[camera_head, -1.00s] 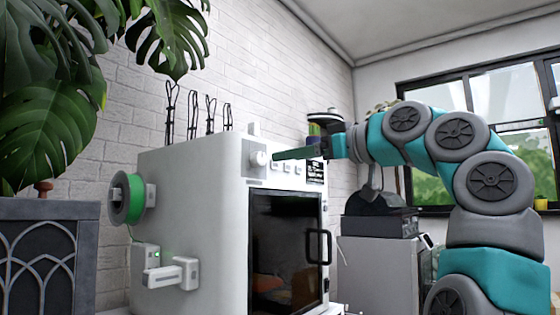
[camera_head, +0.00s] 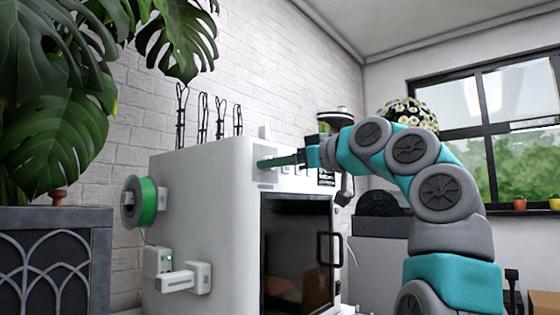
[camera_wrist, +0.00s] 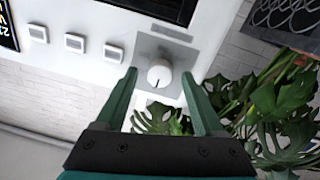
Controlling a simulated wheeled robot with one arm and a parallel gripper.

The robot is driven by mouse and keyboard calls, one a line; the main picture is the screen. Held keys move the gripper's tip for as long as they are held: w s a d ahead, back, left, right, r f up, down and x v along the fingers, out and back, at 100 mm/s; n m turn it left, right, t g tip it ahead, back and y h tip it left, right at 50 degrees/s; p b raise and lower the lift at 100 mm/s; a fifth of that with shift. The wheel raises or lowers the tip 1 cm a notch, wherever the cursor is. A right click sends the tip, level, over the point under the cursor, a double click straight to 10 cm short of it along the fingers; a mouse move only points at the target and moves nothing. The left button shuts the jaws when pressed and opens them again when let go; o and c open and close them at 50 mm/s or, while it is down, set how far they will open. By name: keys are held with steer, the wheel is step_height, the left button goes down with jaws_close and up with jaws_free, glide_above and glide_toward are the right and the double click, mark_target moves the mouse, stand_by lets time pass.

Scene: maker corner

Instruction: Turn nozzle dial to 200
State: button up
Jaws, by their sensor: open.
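The nozzle dial (camera_wrist: 159,77) is a round white knob with a dark pointer mark, on a grey plate (camera_wrist: 152,47) on the white printer's front. In the wrist view it lies between and beyond the two green fingers of my gripper (camera_wrist: 158,82), which is open and empty. I cannot tell how far the fingertips are from the knob. In the head view my gripper (camera_head: 264,163) reaches leftward across the upper front of the printer (camera_head: 205,195) and hides the dial. No dial numbers are readable.
Several square white buttons (camera_wrist: 75,43) sit in a row beside the dial plate. The printer's dark glass door (camera_head: 296,250) with a black handle (camera_head: 331,249) is below. A green filament spool (camera_head: 146,202) sticks out on the left side. A leafy plant (camera_head: 60,115) stands at far left.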

steer(key=shift+c, duration=0.2)
jaws_close()
steer(key=shift+s+r+m, duration=0.15)
steer(key=shift+m, duration=0.75)
stand_by(0.8)
steer(key=shift+d, duration=0.1)
